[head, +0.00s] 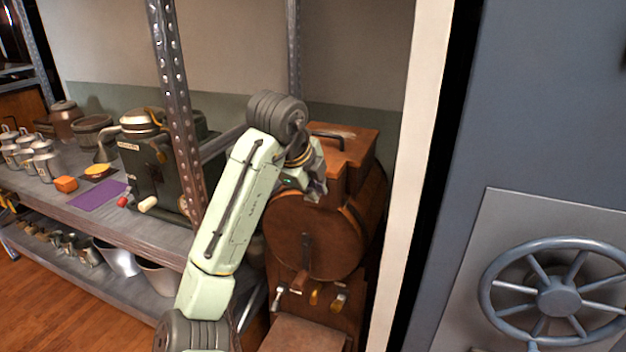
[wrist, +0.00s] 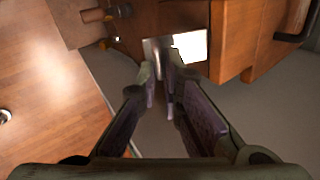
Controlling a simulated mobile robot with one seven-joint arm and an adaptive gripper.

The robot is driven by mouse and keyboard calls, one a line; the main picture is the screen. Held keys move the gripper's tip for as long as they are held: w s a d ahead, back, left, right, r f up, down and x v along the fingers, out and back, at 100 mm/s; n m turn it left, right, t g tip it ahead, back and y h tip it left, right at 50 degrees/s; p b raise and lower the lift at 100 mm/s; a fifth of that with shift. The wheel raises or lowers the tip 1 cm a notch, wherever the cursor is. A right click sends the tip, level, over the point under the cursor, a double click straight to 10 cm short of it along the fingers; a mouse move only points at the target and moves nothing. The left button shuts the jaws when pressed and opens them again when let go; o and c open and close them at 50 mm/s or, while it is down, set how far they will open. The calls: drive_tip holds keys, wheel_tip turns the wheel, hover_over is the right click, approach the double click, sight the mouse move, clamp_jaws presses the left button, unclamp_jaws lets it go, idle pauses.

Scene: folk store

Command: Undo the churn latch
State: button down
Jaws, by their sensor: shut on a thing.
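The churn (head: 300,240) is a brown wooden barrel with a box-shaped top and a dark handle (head: 330,134), standing at the right end of the shelf. My gripper (head: 317,192) is at the upper front of the churn, just below its box top. In the wrist view, my gripper (wrist: 160,74) has its fingers nearly together on a small metal piece, the latch (wrist: 152,48), against the wooden body. A bright, glaring metal plate (wrist: 190,46) lies beside it. The fingertips partly hide the latch, so its exact position is hard to tell.
Metal shelving with a perforated post (head: 178,110) stands left of my arm. It holds a dark machine (head: 150,175), a purple mat (head: 97,196), an orange block (head: 66,184) and metal mugs. A white upright (head: 412,180) and a safe door with a wheel (head: 558,296) are at right.

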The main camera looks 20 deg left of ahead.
drive_tip(key=shift+w+r+g+p, duration=0.15)
drive_tip(key=shift+r+g, duration=0.15)
drive_tip(key=shift+g, duration=0.25)
drive_tip(key=shift+r+g+p, duration=0.15)
drive_tip(key=shift+r+g, duration=0.15)
drive_tip(key=shift+g, duration=0.25)
drive_tip(key=c, duration=1.7)
unclamp_jaws()
drive_tip(key=shift+r, duration=0.1)
drive_tip(key=v, duration=1.2)
drive_tip(key=shift+w, duration=0.2)
